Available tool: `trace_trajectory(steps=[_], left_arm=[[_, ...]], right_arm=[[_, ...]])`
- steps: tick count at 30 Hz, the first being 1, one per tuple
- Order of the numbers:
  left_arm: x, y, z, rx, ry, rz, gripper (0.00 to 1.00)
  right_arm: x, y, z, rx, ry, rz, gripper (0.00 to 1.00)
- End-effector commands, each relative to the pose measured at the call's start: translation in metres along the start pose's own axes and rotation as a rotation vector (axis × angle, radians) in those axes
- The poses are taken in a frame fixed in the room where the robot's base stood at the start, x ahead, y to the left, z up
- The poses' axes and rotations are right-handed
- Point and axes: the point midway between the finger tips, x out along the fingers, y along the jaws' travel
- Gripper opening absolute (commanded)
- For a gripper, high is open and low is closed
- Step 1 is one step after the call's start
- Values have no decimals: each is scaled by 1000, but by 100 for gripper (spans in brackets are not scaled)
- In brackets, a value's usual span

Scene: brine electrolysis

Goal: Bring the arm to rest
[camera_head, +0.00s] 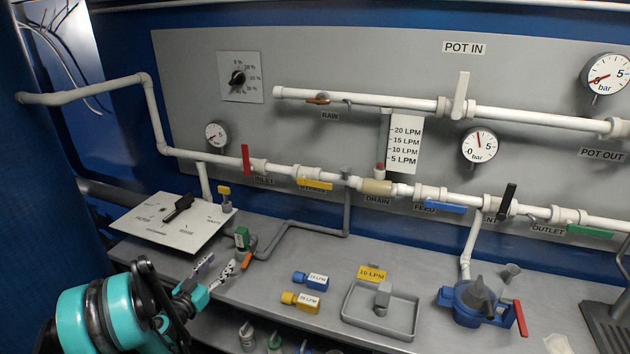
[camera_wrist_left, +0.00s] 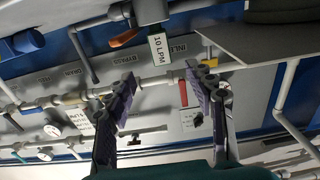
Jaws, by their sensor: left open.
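My left gripper (camera_head: 218,268) is at the lower left of the head view, above the front left part of the grey bench (camera_head: 300,262). Its two fingers are spread apart. In the left wrist view, which is upside down, the open fingers (camera_wrist_left: 160,82) have nothing between them. The teal left arm (camera_head: 88,318) comes in from the lower left corner. The fingertips appear close to a green fitting (camera_head: 241,238) with an orange lever (camera_head: 250,250); I cannot tell whether they touch it. My right gripper is not in view.
Beside the gripper are a white sloped panel with a black knob (camera_head: 178,208), a blue plug (camera_head: 311,278) and a yellow plug (camera_head: 301,301). A grey tray (camera_head: 362,318) and blue pump (camera_head: 470,305) stand farther right. Pipes with valves (camera_head: 245,160) run behind.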

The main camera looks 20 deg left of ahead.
Motion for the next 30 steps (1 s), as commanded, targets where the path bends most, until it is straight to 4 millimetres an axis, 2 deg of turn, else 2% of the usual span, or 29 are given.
trace_trajectory(steps=[2, 5, 8, 10, 14, 17, 21, 25, 30], left_arm=[[2, 4, -2, -4, -8, 7, 54], [8, 25, -10, -19, -51, 40, 54], [15, 65, -22, -51, -139, 95, 54], [15, 100, -32, -75, -221, 136, 54], [2, 164, -43, -110, -384, 187, 54], [-19, 207, -48, -126, -504, 201, 54], [-62, 256, -50, -129, -661, 189, 54], [-110, 288, -48, -116, -784, 144, 54], [-172, 307, -40, -79, -895, 52, 54]], right_arm=[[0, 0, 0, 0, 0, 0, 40], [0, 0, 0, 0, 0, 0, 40], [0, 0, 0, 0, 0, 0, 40], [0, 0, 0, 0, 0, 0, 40], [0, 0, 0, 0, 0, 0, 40], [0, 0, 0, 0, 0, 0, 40], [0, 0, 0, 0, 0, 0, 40], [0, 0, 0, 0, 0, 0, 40], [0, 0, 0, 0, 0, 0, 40]])
